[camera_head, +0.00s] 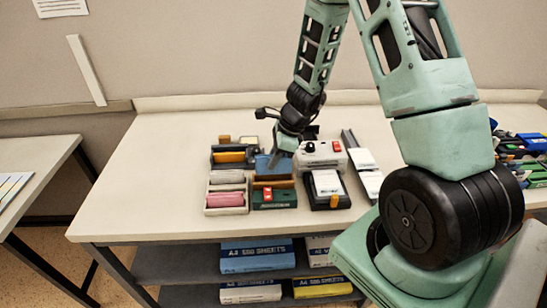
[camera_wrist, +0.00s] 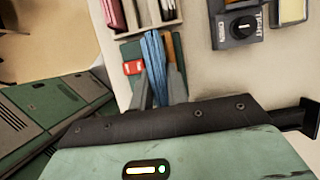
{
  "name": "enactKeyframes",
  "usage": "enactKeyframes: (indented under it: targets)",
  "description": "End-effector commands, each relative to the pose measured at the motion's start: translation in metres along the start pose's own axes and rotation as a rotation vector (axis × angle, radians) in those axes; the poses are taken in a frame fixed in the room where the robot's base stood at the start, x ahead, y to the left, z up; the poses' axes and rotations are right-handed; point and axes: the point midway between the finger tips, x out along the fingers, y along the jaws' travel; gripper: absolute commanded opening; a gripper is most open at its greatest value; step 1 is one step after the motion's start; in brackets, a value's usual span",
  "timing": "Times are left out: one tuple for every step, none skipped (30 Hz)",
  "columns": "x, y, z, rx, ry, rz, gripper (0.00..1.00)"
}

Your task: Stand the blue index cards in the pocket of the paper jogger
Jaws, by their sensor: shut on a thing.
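The blue index cards (camera_head: 263,165) are an upright stack in my gripper (camera_head: 280,157), just behind the brown part of the paper jogger in the head view. In the wrist view the blue cards (camera_wrist: 154,58) are edge-on between the two grey fingers of my gripper (camera_wrist: 160,88), which is shut on them. The paper jogger (camera_head: 284,201) has a dark green body with a red switch. In the wrist view its green body (camera_wrist: 129,49) shows beside the cards, with a brown strip on their other side. I cannot tell whether the cards' lower edge is inside the pocket.
The table's left part (camera_head: 140,190) is clear.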

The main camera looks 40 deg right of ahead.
Motion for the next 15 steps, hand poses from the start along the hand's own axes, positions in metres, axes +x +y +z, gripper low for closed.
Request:
enactKeyframes:
  targets:
    - [0.007, 0.0, -0.003, 0.0, 0.0, 0.0, 0.0]
    - [0.009, 0.0, -0.004, 0.0, 0.0, 0.0, 0.0]
    - [0.012, 0.0, -0.005, 0.0, 0.0, 0.0, 0.0]
    - [0.014, 0.0, -0.006, 0.001, 0.0, 0.0, 0.0]
    - [0.016, 0.0, -0.007, 0.001, 0.0, 0.0, 0.0]
    - [0.019, 0.0, -0.008, 0.001, 0.0, 0.0, 0.0]
    - [0.021, 0.0, -0.009, 0.001, 0.0, 0.0, 0.0]
    - [0.023, 0.0, -0.01, 0.002, 0.0, 0.0, 0.0]
    - [0.026, 0.0, -0.011, 0.002, 0.0, 0.0, 0.0]
    - [0.028, 0.0, -0.012, 0.002, 0.0, 0.0, 0.0]
    - [0.03, 0.0, -0.013, 0.002, 0.0, 0.0, 0.0]
    - [0.033, 0.0, -0.014, 0.002, 0.0, 0.0, 0.0]
    - [0.035, 0.0, -0.015, 0.002, 0.0, 0.0, 0.0]
    - [0.037, 0.0, -0.015, 0.002, 0.0, 0.0, 0.0]
    - [0.039, 0.0, -0.016, 0.001, 0.0, -0.001, 0.0]
